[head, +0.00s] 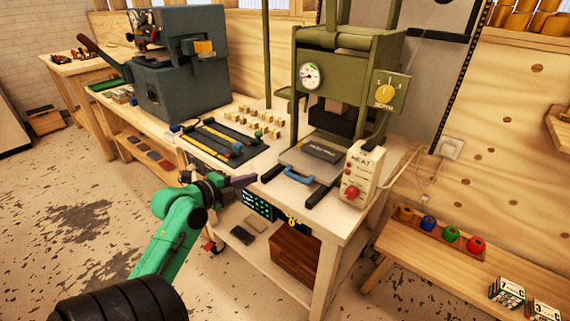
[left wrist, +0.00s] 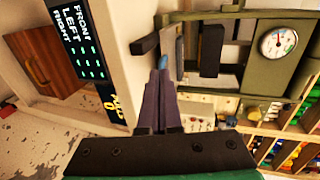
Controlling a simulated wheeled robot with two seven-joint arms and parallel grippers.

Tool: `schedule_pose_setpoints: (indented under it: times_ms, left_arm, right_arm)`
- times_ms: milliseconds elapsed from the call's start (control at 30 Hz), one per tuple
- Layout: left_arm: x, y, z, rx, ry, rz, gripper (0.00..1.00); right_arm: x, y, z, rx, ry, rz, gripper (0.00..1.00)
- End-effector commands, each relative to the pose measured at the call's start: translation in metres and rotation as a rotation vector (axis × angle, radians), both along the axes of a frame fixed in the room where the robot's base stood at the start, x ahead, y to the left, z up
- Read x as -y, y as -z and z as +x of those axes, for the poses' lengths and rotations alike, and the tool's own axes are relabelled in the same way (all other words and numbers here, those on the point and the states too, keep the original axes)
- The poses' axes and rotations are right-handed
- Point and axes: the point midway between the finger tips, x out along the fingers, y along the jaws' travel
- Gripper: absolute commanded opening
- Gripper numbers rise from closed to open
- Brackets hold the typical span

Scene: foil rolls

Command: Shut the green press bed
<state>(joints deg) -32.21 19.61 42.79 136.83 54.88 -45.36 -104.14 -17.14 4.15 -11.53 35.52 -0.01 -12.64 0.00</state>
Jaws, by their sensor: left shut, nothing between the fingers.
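The green press (head: 345,68) stands on the white bench, with a round gauge on its front. Its grey bed (head: 296,158) sticks out toward me between two dark rails, with a dark block (head: 323,149) on it and a blue handle (head: 297,175) at its front. My left gripper (head: 252,179) is shut and empty, to the left of the handle and apart from it in the head view. In the left wrist view the closed fingers (left wrist: 164,82) point at the blue handle (left wrist: 163,61), mostly hidden beyond their tips. My right gripper is not in view.
A cream heat control box (head: 362,172) stands right of the bed. A black tool mat (head: 225,142) and several small blocks (head: 260,120) lie to the left. A sign with green marks (head: 258,204) hangs under the bench edge. The floor in front is clear.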

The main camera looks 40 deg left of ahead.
Motion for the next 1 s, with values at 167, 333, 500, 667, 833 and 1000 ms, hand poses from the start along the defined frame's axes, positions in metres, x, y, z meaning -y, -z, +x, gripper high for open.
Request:
schedule_pose_setpoints:
  times_ms: [167,333,500,667,833,1000]
  left_arm:
    - [0.000,0.008,0.037,0.004,0.001,0.000,0.00]
    - [-0.002,0.019,0.073,0.004,-0.003,-0.001,0.00]
    - [-0.002,0.021,0.105,0.004,-0.002,0.001,0.00]
    - [-0.003,0.024,0.119,0.001,-0.002,0.003,0.00]
    - [-0.003,0.025,0.120,0.001,-0.002,0.004,0.00]
    - [-0.003,0.025,0.121,0.001,-0.002,0.004,0.00]
  right_arm:
    - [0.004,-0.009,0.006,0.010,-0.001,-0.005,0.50]
    - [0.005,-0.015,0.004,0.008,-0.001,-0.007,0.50]
    - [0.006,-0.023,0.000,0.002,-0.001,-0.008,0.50]
    - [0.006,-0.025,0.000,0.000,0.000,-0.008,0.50]
    - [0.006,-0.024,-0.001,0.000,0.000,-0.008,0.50]
    - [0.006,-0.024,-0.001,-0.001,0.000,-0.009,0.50]
